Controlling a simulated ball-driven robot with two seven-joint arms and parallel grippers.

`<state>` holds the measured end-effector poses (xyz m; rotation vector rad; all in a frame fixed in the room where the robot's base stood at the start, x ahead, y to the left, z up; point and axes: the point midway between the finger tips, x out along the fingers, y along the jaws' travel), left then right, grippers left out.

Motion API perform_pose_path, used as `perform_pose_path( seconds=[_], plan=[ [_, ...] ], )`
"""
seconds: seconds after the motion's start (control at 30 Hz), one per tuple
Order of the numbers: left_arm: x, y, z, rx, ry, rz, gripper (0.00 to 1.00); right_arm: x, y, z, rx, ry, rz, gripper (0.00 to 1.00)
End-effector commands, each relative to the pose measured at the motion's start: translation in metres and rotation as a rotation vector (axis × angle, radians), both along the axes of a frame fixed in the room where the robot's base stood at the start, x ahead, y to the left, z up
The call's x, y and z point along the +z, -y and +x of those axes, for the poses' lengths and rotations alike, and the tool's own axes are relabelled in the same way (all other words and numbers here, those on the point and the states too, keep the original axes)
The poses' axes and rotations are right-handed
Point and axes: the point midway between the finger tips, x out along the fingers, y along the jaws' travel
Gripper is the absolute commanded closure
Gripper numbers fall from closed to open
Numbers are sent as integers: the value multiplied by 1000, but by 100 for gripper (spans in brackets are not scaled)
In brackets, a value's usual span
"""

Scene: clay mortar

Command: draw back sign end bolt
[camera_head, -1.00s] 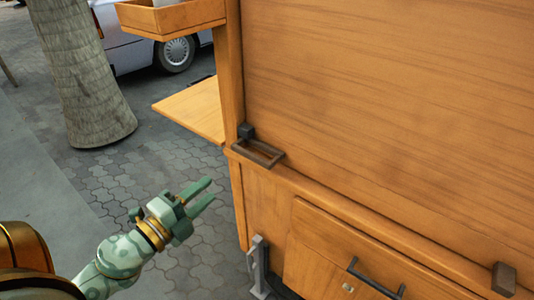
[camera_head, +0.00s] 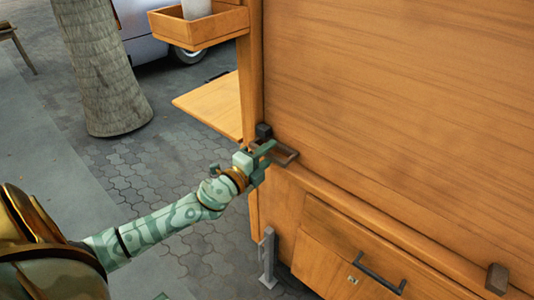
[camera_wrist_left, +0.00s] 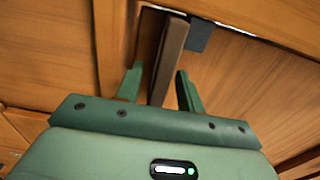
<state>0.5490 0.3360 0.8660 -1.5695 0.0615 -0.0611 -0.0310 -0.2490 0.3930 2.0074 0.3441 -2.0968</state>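The sign end bolt (camera_head: 288,155) is a dark rectangular loop handle beside a dark block, at the left end of the wooden cart's ledge. My left gripper (camera_head: 267,157) is at the bolt's near left side, with its fingers partly overlapping the loop in the head view. In the left wrist view the bolt's brown bar (camera_wrist_left: 170,55) stands between the two spread green fingers (camera_wrist_left: 158,76). A gap shows on each side of the bar, so the gripper is open and holds nothing. My right gripper does not show.
The cart's large wooden panel (camera_head: 400,90) rises behind the ledge. A drawer with a dark handle (camera_head: 380,274) is below, and a dark block (camera_head: 497,278) is at right. A side shelf (camera_head: 212,104) and small tray (camera_head: 200,30) stick out left. Open paving lies left.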

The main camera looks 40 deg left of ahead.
Motion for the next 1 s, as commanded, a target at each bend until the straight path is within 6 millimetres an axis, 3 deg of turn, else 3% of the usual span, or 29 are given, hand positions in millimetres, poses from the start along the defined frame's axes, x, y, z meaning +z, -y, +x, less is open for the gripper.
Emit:
perform_pose_path(
  seconds=[0.2, 0.33, 0.5, 0.8, 1.0],
  plan=[
    [0, 0, 0, 0, 0, 0, 65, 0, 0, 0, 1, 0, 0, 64],
    [0, 0, 0, 0, 0, 0, 100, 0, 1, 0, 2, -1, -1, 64],
    [0, 2, 0, 0, 0, -2, 100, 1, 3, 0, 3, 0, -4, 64],
    [2, 48, -4, 0, 0, -3, 100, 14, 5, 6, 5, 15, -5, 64],
    [-1, 54, -5, -3, -1, -1, 100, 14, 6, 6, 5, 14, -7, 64]
  ],
)
